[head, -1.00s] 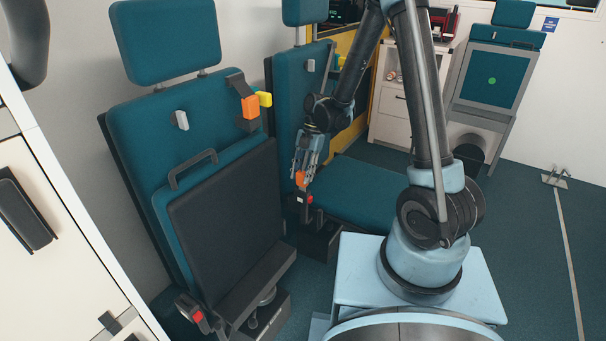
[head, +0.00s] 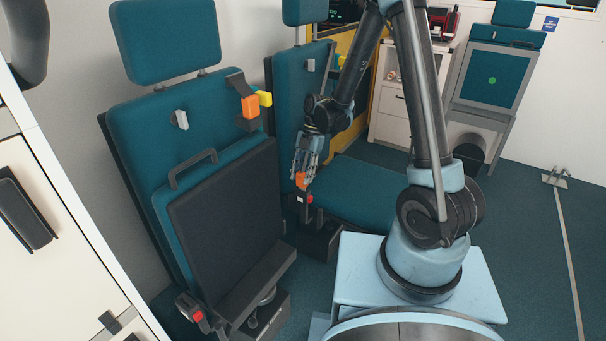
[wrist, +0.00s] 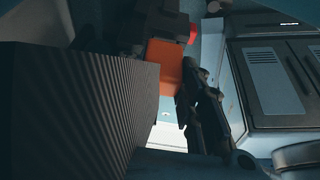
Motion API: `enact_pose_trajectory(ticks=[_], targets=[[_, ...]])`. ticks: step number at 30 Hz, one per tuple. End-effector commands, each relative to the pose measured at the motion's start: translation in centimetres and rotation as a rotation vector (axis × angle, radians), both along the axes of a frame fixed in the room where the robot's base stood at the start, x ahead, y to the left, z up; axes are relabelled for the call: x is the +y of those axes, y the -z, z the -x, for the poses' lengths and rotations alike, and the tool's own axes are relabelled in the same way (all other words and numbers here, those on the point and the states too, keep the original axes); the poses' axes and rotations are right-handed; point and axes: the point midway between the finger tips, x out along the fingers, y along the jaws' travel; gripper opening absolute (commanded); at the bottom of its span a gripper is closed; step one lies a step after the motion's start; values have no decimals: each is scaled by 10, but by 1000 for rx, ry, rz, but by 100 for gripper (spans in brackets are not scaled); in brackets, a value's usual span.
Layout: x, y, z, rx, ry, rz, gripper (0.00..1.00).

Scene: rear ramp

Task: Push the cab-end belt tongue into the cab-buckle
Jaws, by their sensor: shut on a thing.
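My gripper (head: 304,173) is shut on the orange cab-end belt tongue (head: 300,181) beside the far teal seat. The tongue is just above the cab-buckle (head: 303,201), a dark buckle with a red button. In the wrist view, the orange tongue (wrist: 164,66) sits between a large ridged finger pad at left and a dark finger at right. The dark buckle (wrist: 154,30) with its red button is close behind it, at the top. The tongue's metal tip is hidden, so I cannot tell whether it has entered the buckle.
A near seat (head: 225,225) with folded cushion stands at left, with another orange tongue (head: 250,107) and a yellow piece high on its side. Another red-buttoned buckle (head: 197,316) is at its lower left. The far seat's cushion (head: 360,190) lies right of my gripper.

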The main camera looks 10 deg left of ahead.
Motion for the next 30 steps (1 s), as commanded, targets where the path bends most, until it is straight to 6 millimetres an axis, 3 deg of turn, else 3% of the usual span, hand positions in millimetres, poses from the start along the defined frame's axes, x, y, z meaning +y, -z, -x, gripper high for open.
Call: enact_pose_trajectory(ticks=[15, 16, 18, 30], targets=[[0, 11, 0, 0, 0, 0, 0], [0, 10, 0, 0, 0, 0, 41], [0, 10, 0, 0, 0, 0, 57], [-1, 8, 0, 0, 0, 0, 58]])
